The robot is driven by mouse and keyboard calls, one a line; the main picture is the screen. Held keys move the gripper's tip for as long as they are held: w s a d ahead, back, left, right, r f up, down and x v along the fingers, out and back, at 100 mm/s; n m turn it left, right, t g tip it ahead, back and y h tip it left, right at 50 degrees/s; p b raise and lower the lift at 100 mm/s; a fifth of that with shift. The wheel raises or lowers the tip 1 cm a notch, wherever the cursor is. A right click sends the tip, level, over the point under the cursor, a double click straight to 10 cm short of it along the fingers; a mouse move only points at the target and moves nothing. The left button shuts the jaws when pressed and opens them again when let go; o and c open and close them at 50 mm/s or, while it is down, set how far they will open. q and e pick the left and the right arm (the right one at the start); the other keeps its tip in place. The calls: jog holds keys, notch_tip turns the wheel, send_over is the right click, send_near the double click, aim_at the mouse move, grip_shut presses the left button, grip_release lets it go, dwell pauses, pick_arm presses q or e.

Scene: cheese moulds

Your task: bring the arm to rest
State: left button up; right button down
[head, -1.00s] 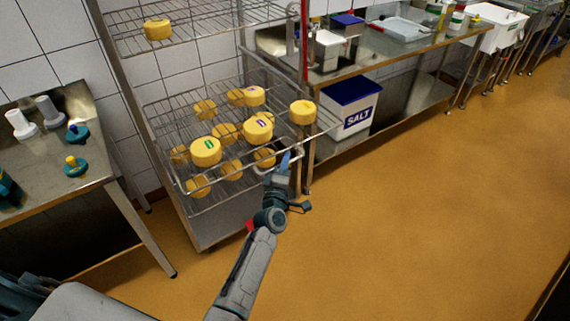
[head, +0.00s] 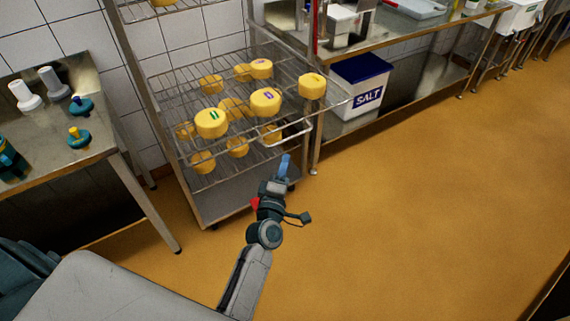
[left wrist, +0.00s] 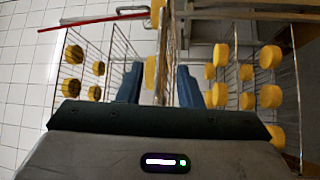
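My left gripper (head: 284,166) is in front of the lower right corner of the wire rack (head: 215,188), clear of the cheeses in the head view. In the left wrist view its two blue fingers (left wrist: 160,88) stand apart with nothing held between them; the rack and a yellow cheese (left wrist: 151,72) show beyond. Yellow cheeses sit on the rack shelves, one with a green mark (head: 211,123), one with a purple mark (head: 265,102), and one at the right end (head: 312,86). My right gripper is not in view.
A steel table (head: 103,142) with white and teal mould parts stands at the left. A steel bench (head: 415,42) runs along the back right, with a white salt bin (head: 360,92) on its lower shelf. The orange floor (head: 430,200) at the right is clear.

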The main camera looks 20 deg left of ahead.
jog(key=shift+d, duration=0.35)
pick_arm(q)
jog(key=s+f+m+g+h, duration=0.1)
jog(key=s+f+m+g, duration=0.25)
jog(key=f, duration=0.85)
jog(key=s+f+m+g+h, duration=0.1)
jog(key=s+f+m+g, duration=0.3)
jog(key=f, duration=0.7)
jog(key=s+f+m+g+h, duration=0.1)
jog(key=s+f+m, duration=0.3)
jog(key=f, duration=0.8)
jog(key=s+a+f+m+g, duration=0.2)
jog(key=s+a+f+g, duration=0.2)
jog(key=s+f, duration=1.05)
jog(key=s+a+f+m+g+y, duration=0.1)
jog(key=s+a+f+m+g, duration=0.1)
jog(key=s, duration=1)
jog(key=s+a+f+m+g, duration=0.2)
jog(key=s+a+f+g, duration=0.1)
jog(key=s, duration=0.8)
jog(key=shift+s+a+f+m+g+y, duration=0.4)
jog(key=shift+a+f, duration=0.4)
jog(key=shift+a, duration=0.35)
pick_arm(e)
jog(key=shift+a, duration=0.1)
pick_arm(q)
jog(key=shift+w, duration=0.1)
